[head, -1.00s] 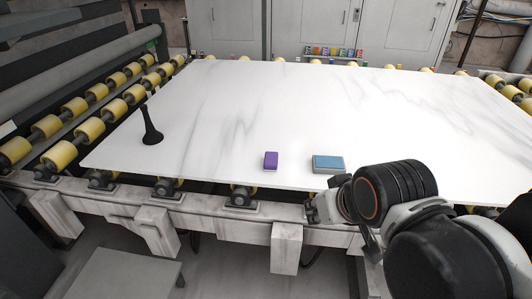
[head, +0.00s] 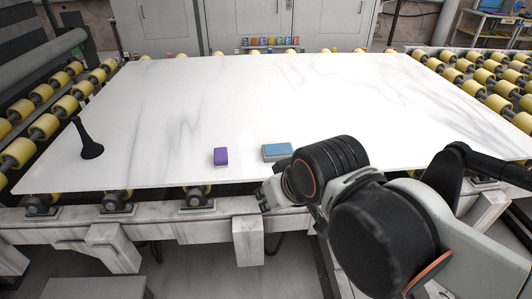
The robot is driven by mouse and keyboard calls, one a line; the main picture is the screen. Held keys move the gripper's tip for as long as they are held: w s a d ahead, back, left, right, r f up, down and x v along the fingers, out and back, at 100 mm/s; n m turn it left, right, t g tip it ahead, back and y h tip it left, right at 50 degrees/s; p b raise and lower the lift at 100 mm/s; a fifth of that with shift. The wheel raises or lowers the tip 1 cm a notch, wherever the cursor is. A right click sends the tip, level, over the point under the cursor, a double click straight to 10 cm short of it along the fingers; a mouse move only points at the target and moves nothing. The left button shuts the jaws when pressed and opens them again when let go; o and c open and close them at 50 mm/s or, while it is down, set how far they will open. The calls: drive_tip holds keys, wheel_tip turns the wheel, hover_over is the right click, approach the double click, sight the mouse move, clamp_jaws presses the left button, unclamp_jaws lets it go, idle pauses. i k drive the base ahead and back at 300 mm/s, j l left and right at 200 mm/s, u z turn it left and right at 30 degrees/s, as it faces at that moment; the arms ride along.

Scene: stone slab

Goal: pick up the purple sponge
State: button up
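The purple sponge (head: 220,157) is a small block lying on the white stone slab (head: 250,100), near the slab's front edge. A blue block (head: 277,151) lies a short way to its right. My gripper (head: 268,196) is at the lower middle, in front of the slab's front edge, to the right of and nearer than the purple sponge. It is apart from the sponge. Its fingers are small and mostly hidden by my wrist, so I cannot tell whether they are open.
A black tool with a thin neck (head: 88,143) stands on the slab's left side. Yellow rollers (head: 43,127) flank the slab at left and right. Several small coloured blocks (head: 270,42) line the far side. The slab's middle is clear.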

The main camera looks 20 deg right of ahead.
sight(221, 154)
drive_tip(key=i+u, duration=0.35)
drive_tip(key=u, duration=0.15)
drive_tip(key=i+l+u, duration=0.2)
drive_tip(key=u, duration=0.3)
drive_tip(key=i+l, duration=0.05)
drive_tip(key=i, duration=0.05)
